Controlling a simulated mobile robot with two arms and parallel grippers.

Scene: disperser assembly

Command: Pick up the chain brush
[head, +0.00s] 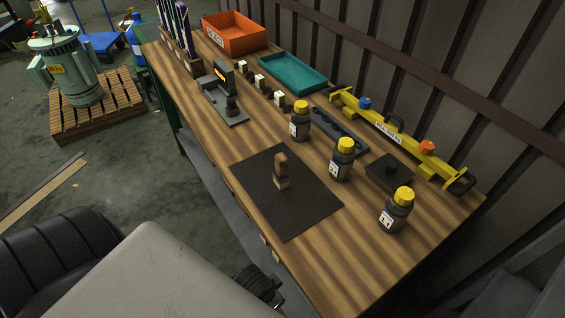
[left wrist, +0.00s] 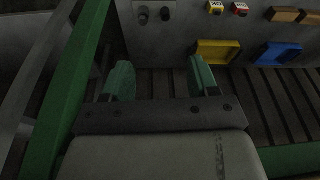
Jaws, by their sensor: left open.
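No thing in view is clearly a chain brush. A small upright wooden-and-dark piece (head: 281,172) stands on the black mat (head: 305,215) in the head view; whether it is the brush I cannot tell. A rack (head: 182,52) at the table's far left end holds several tall thin items, too small to identify. My left gripper (left wrist: 160,80) shows in the left wrist view with its green fingertips wide apart and nothing between them. It points toward a low area with coloured trays, away from the tabletop items. My right gripper is not recognisable in either view.
The wooden table (head: 365,275) carries yellow-capped bottles (head: 341,165), a yellow bar (head: 395,135), a teal tray (head: 293,72) and an orange bin (head: 234,35). A ribbed wall stands behind. The left wrist view shows a yellow tray (left wrist: 217,50) and a blue tray (left wrist: 279,54).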

